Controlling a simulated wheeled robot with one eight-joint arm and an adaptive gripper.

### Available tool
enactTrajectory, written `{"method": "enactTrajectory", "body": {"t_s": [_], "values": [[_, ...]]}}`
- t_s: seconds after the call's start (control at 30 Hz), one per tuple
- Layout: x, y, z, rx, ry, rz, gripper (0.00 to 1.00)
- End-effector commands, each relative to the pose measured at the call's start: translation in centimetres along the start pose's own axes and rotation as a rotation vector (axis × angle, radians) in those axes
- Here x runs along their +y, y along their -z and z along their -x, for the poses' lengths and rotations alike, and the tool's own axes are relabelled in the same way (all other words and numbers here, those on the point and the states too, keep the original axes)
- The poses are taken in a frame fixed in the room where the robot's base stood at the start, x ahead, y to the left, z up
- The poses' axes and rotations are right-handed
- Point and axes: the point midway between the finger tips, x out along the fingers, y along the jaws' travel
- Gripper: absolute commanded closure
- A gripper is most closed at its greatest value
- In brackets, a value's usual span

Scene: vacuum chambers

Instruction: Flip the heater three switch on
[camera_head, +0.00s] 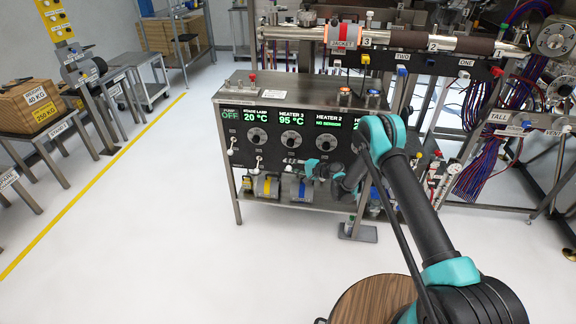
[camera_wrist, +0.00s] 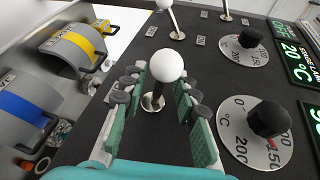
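The heater three panel shows in the head view as a green "HEATER 3 95 °C" display (camera_head: 291,117) on the dark cabinet front. Its dial (camera_head: 295,141) sits below, and in the wrist view the same dial (camera_wrist: 268,120) is right of my gripper. In the wrist view, a white ball-tipped switch lever (camera_wrist: 167,66) under this dial stands between my fingers. My gripper (camera_wrist: 158,98) is open, with one finger on each side of the lever and gaps visible. In the head view my gripper (camera_head: 312,168) is close to the panel and hides part of the switch row.
The stage lamp dial (camera_wrist: 248,39) and its switch (camera_wrist: 172,25) are close by. Blue-banded (camera_wrist: 22,108) and yellow-banded (camera_wrist: 75,50) cylinders lie on the lower shelf, left in the wrist view. The floor left of the cabinet is clear up to a yellow line.

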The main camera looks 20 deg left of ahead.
Motion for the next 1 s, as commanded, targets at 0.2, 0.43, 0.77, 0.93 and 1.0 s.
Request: {"method": "enactTrajectory", "body": {"t_s": [0.2,0.43,0.77,0.93,1.0], "values": [[0.0,0.0,0.0,0.0,0.0,0.0,0.84],[0.0,0.0,0.01,0.0,0.0,0.0,1.0],[-0.03,0.02,0.03,-0.001,-0.002,-0.003,1.0],[-0.45,0.14,0.08,-0.019,-0.038,-0.082,1.0],[-0.64,0.18,0.12,-0.03,-0.061,-0.131,1.0]]}}
